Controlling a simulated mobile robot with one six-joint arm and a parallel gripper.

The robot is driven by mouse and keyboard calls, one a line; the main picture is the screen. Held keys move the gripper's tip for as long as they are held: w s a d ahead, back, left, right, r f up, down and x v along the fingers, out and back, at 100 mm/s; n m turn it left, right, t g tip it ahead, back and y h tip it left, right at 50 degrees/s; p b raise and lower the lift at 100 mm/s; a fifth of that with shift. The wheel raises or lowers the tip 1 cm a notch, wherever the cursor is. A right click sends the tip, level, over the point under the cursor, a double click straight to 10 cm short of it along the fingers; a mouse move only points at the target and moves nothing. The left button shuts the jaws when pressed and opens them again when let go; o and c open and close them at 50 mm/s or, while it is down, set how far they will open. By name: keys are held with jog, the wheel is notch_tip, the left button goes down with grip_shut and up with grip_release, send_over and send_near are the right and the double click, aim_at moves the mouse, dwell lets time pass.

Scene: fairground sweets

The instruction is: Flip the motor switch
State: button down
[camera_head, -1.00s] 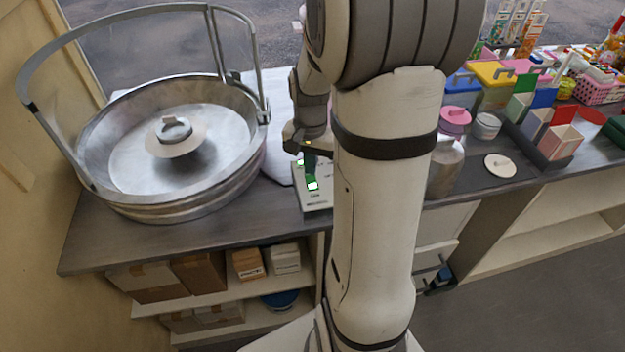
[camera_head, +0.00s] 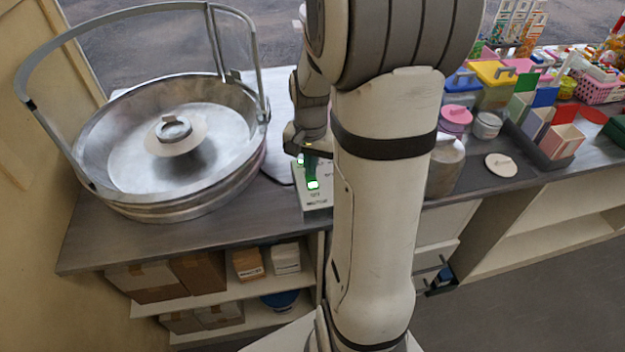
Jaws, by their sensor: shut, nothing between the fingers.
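The switch box (camera_head: 316,203) is a pale box at the counter's front edge, partly hidden behind my arm. A green-lit switch (camera_head: 313,184) shows on its top near the front, with dark lettering below it. A second green light (camera_head: 301,158) shows farther back, beside my gripper. My gripper (camera_head: 309,152) is over the back part of the box, shut and empty. My arm hides the right side of the box, and I cannot tell whether the fingers touch a switch.
A large metal bowl machine (camera_head: 110,165) with a raised guard rail stands left on the grey counter (camera_head: 95,240). Lidded tubs, a canister (camera_head: 446,165) and a white lid (camera_head: 501,165) stand right. Boxes (camera_head: 247,263) fill the shelf below.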

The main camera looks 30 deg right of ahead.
jog(key=shift+f+b, duration=0.3)
jog(key=shift+f, duration=0.15)
jog(key=shift+r+p, duration=2.75)
jog(key=shift+r, duration=0.85)
jog(key=s+a+r+n+t, duration=0.3)
jog(key=s+a+r+n, duration=0.6)
jog(key=s+a, duration=0.3)
jog(key=shift+s, duration=0.2)
